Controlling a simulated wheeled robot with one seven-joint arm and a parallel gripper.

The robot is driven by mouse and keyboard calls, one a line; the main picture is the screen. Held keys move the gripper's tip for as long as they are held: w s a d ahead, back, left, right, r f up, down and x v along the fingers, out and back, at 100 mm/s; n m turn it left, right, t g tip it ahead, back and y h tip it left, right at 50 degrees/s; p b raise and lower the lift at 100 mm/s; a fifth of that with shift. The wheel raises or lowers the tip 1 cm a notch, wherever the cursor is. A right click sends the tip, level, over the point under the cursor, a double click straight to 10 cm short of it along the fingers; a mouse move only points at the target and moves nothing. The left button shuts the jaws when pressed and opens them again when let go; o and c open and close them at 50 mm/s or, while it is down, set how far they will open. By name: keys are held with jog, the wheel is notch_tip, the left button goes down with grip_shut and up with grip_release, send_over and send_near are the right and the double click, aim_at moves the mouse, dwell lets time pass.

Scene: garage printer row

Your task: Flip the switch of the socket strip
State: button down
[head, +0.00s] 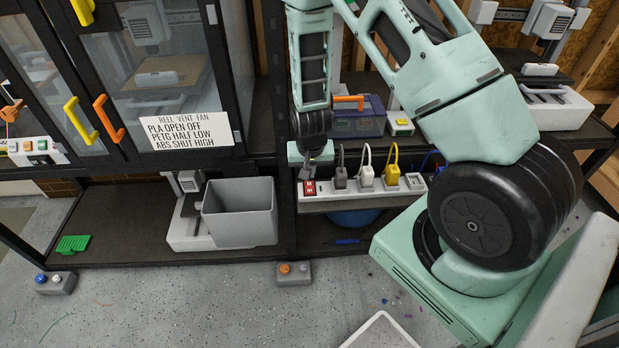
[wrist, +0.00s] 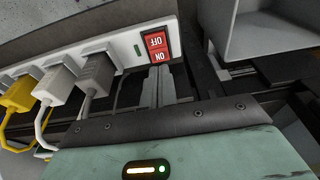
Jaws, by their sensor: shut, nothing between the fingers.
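The white socket strip (head: 340,203) runs along the edge of the shelf in the head view, with several plugs in it. Its red switch (head: 309,188) is at the strip's left end. In the wrist view the strip (wrist: 128,48) shows upside down, and the switch (wrist: 157,45) reads OFF at the top and ON at the bottom. My gripper (head: 309,171) is shut and empty right by the switch. In the wrist view its fingertips (wrist: 159,72) are just below the ON end. I cannot tell whether they touch it or which side is pressed in.
A grey bin (head: 240,213) is on the lower shelf, left of the strip. A blue box (head: 358,120) sits behind.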

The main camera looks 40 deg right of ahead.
aim_at(309, 183)
jog(key=shift+x, duration=1.8)
jog(key=shift+d+f, duration=0.1)
jog(key=shift+f, duration=0.1)
jog(key=shift+s+a+r, duration=0.15)
jog(key=shift+s+a, duration=0.35)
jog(key=shift+s, duration=0.1)
jog(key=shift+r, duration=0.1)
